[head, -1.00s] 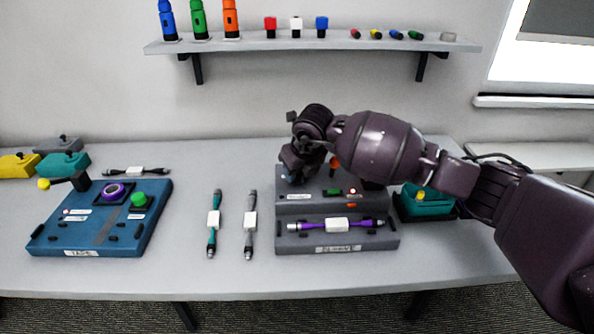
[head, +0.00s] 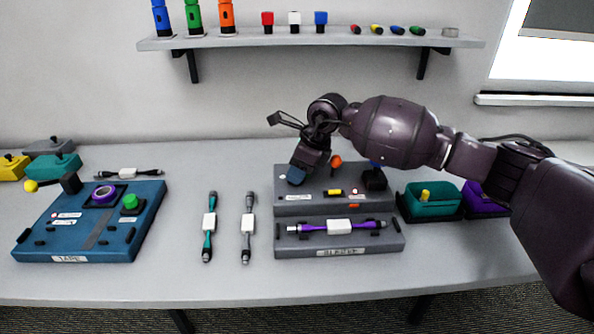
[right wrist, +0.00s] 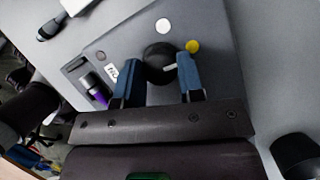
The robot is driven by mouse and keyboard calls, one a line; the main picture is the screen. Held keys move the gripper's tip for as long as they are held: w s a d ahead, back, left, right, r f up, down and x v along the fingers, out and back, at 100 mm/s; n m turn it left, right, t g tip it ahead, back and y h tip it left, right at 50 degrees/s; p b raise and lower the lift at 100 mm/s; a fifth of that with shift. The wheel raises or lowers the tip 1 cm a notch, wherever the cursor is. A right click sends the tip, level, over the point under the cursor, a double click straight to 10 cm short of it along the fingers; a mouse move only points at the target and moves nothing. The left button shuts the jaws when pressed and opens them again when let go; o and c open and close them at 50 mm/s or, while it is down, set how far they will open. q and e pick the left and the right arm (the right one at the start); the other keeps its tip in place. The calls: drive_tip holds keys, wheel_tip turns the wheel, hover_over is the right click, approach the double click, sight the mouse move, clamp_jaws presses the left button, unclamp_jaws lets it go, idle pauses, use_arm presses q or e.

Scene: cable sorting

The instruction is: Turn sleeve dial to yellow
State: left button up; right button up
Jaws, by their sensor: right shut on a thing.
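The grey sleeve station (head: 293,208) stands on the table with a purple-ended cable (head: 338,227) across its front. A small yellow piece (head: 335,192) shows on its upper block, beside a white-and-red light (head: 354,191). My right gripper (head: 297,176) is over the left part of that block and hides the dial in the head view. In the right wrist view the round black dial (right wrist: 157,54) sits between the blue fingertips of my right gripper (right wrist: 160,85), which is shut on it. The dial's white mark points rightward, below a yellow dot (right wrist: 192,46). A white dot (right wrist: 163,26) lies above the dial. My left gripper is out of view.
A blue tape station (head: 60,225) stands at the left. Two cables (head: 209,226) (head: 247,228) lie between the stations. A teal bin (head: 430,204) and a purple bin (head: 480,203) stand at the right. An orange knob (head: 336,160) rises close to my right gripper.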

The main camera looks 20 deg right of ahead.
drive_tip(key=shift+n, duration=0.3)
drive_tip(key=o, duration=0.9)
drive_tip(key=shift+p+v, duration=0.6)
drive_tip(key=shift+v, duration=4.8)
drive_tip(key=shift+w, duration=0.15)
